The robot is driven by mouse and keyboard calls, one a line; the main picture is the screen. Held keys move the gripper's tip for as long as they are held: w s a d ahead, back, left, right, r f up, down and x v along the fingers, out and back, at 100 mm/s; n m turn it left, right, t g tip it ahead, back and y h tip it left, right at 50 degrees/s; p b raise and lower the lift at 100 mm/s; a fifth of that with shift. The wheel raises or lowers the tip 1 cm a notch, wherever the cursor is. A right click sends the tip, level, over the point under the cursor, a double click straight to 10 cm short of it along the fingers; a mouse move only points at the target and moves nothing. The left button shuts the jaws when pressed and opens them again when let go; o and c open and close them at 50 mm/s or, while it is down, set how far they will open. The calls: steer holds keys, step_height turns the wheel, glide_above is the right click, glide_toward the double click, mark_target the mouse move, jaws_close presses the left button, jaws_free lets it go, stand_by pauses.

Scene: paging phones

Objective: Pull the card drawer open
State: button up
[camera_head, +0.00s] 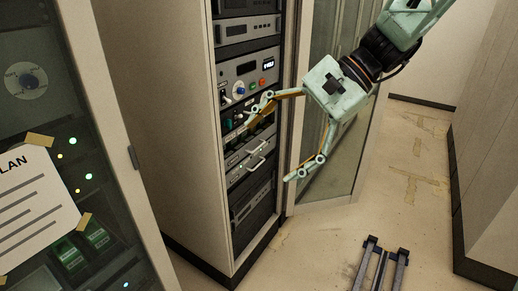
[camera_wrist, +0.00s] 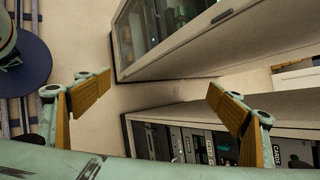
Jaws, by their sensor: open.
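My gripper (camera_head: 268,146) is open and empty, its fingers spread wide in front of the equipment rack. The upper fingertip is close to the rack's front and overlaps it in the picture; I cannot tell whether it touches. The lower fingertip hangs in front of the rack's right edge.
The rack cabinet (camera_head: 185,140) stands left of my gripper, with knobs and switches (camera_head: 240,88) above the handles. A glass cabinet door (camera_head: 335,150) stands at its right. A cabinet with a taped paper (camera_head: 35,200) is at far left.

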steer(key=w+f+m+t+y, duration=0.2)
steer(key=w+f+m+y, duration=0.3)
steer(key=w, duration=0.7)
steer(key=w+f+m+t, duration=0.15)
steer(key=w+f, duration=0.45)
steer(key=w, duration=0.7)
steer(key=m+t+y+b, duration=0.1)
steer(key=m+t+b, duration=0.1)
steer(key=m+t, duration=0.65)
glide_toward(260, 147)
steer(key=s+d+m+g, duration=0.1)
steer(key=d+g, duration=0.1)
steer(key=d, duration=0.1)
steer(key=shift+s+r, duration=0.1)
steer(key=shift+r, duration=0.15)
steer(key=shift+a, duration=0.1)
steer(key=shift+r+b+x, duration=0.2)
steer(key=shift+b+x, duration=0.45)
steer(key=shift+x, duration=6.05)
steer(key=shift+c, duration=0.7)
